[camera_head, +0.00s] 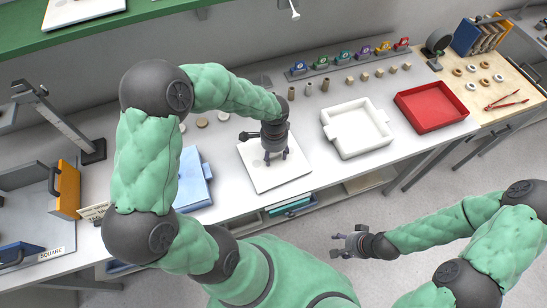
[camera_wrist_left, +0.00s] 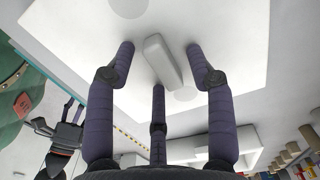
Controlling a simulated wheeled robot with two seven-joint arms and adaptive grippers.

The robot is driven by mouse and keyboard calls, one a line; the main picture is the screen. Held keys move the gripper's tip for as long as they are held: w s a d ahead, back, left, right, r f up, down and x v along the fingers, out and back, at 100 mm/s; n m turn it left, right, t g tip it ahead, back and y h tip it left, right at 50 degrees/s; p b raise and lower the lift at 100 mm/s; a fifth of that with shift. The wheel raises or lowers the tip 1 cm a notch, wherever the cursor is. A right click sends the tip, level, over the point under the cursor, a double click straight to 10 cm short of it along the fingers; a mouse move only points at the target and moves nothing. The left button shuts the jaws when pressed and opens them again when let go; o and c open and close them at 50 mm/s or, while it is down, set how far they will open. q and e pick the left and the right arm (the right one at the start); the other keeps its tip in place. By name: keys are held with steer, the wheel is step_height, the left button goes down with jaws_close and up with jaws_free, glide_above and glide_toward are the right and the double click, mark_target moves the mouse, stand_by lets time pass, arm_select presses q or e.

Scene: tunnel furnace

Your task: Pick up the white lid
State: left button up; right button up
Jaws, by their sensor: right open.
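The white lid (camera_head: 260,179) is a flat square plate lying on the grey table. In the left wrist view the lid (camera_wrist_left: 225,25) has a raised bar handle (camera_wrist_left: 160,58) in its middle. My left gripper (camera_head: 275,158) is above the middle of the lid, pointing down. In the left wrist view the fingers of my left gripper (camera_wrist_left: 160,52) are spread on either side of the handle, with gaps showing between them and it. My right gripper (camera_head: 340,245) is open and empty, in front of the table over the floor.
A white tray (camera_head: 335,132) and a red tray (camera_head: 432,125) stand to the right of the lid. A blue case (camera_head: 192,190) lies to its left. Small cylinders and coloured blocks (camera_head: 343,58) line the back. A green shelf (camera_head: 40,30) overhangs the back left.

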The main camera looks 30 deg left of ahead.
arm_select(q)
jaws_close()
steer(key=shift+r, duration=0.1)
